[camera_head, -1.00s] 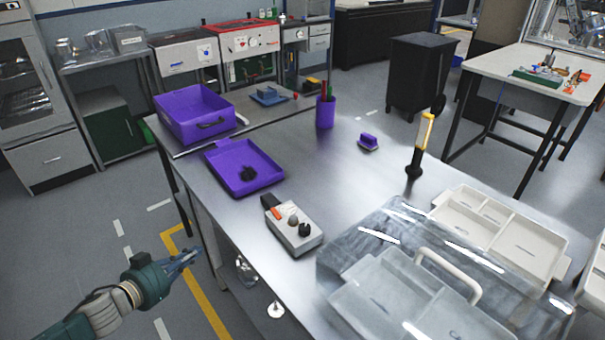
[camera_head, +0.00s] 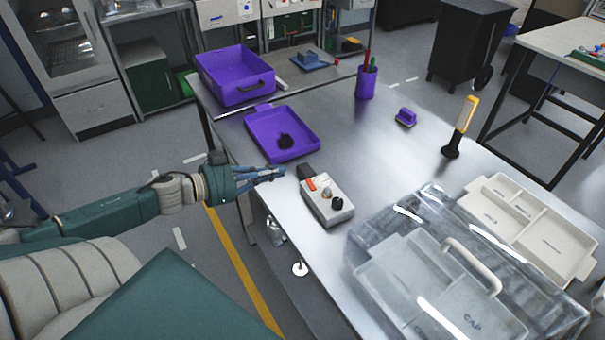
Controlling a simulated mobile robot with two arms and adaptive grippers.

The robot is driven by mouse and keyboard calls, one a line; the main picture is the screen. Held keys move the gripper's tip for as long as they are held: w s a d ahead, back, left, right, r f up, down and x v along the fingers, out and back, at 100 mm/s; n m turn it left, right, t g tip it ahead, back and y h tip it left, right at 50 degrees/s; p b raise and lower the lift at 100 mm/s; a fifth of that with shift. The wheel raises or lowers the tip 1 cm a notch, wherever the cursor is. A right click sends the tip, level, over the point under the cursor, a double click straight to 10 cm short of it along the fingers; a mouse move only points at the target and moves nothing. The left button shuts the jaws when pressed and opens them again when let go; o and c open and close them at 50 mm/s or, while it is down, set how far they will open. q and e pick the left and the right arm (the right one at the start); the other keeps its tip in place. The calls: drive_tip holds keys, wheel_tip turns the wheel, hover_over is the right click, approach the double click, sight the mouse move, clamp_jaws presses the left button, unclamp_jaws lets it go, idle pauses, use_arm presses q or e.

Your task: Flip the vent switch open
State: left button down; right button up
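A small grey control box (camera_head: 331,203) lies on the metal table near its left edge. It has an orange switch (camera_head: 318,182), two knobs on top and a dark part at its far end. Which of these is the vent switch is too small to read. My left gripper (camera_head: 280,172) comes in from the left, at the table's edge, just left of the box's far end and apparently apart from the box. Its fingers look close together, but whether they are shut is unclear. I see nothing held in it. My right gripper is not in view.
A purple tray (camera_head: 302,146) with a black item lies behind the box, and a purple bin (camera_head: 227,92) stands farther back. A clear case with a handle (camera_head: 475,266) fills the near right. The table's middle is bare.

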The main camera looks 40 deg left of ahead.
use_arm(q)
hover_over(311, 185)
drive_tip(key=s+a, duration=0.1)
drive_tip(key=a, duration=0.1)
drive_tip(key=f, duration=0.5)
drive_tip(key=shift+w+a+p, duration=0.25)
drive_tip(key=shift+p, duration=0.05)
drive_tip(key=shift+a+f, duration=0.1)
drive_tip(key=shift+f, duration=0.4)
